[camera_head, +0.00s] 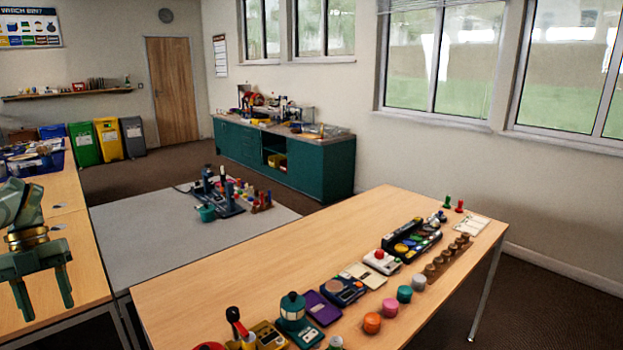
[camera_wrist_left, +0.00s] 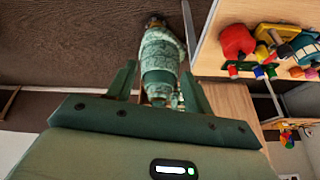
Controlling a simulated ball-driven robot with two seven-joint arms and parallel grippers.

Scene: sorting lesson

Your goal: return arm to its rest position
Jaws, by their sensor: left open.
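My left gripper (camera_head: 46,304) is at the left edge of the head view, with its two green fingers apart and pointing down. It is open, and nothing shows between its fingertips in this view. It appears over or beside the left wooden table (camera_head: 62,225), and I cannot tell its exact height. In the left wrist view its two fingers (camera_wrist_left: 160,78) are spread wide. My right gripper is in neither view.
A long wooden table (camera_head: 250,262) carries a row of small items along its right side, including an orange round piece (camera_head: 372,323) and a purple box (camera_head: 322,308). Its left part is bare. A grey surface (camera_head: 150,235) lies between the tables. Bins (camera_head: 108,140) stand at the back wall.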

